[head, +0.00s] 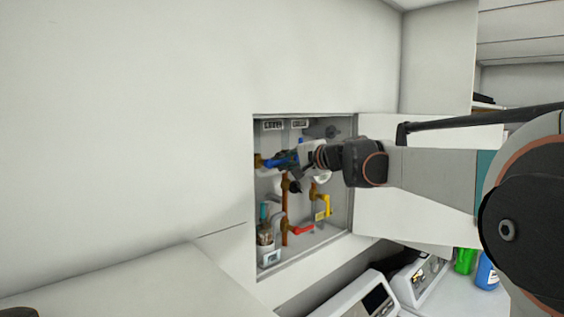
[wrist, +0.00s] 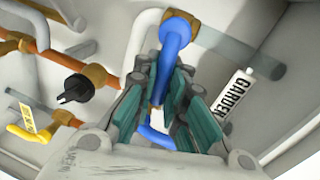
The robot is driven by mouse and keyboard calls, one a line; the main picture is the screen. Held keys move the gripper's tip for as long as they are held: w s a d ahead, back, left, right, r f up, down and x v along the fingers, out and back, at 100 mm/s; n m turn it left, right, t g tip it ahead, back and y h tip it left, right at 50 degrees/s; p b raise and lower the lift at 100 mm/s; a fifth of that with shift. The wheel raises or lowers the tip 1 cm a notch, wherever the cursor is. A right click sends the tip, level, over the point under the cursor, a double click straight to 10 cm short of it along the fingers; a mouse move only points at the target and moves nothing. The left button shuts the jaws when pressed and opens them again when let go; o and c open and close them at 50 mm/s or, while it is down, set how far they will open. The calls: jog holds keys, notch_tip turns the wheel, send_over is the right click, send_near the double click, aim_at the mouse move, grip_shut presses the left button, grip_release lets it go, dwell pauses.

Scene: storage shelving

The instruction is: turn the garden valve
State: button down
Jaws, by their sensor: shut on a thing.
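The garden valve is a blue lever handle (wrist: 174,45) on a brass fitting, next to a white tag reading GARDEN (wrist: 232,95). In the head view the blue handle (head: 274,162) is in the upper left part of the open wall cabinet. My gripper (wrist: 165,98) has its teal-padded fingers on both sides of the blue handle and is shut on it. In the head view my gripper (head: 291,164) reaches in from the right and partly covers the handle. The handle's lower end shows bent between the fingers in the wrist view.
Copper pipes (head: 284,212), a yellow lever (head: 322,208) and a red lever (head: 301,230) are below in the cabinet. A black valve handle (wrist: 75,92) is left in the wrist view. The cabinet door (head: 385,222) stands open on the right. Appliances and bottles are lower right.

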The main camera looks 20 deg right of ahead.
jog(key=shift+f+m, duration=0.4)
jog(key=shift+m, duration=0.2)
jog(key=c, duration=1.8)
grip_release()
jog(key=shift+s, duration=0.1)
jog(key=shift+o, duration=0.8)
jog(key=shift+s+d+r, duration=0.1)
jog(key=shift+d, duration=0.05)
jog(key=v, duration=0.7)
jog(key=shift+s+d, duration=0.1)
jog(key=shift+d, duration=0.05)
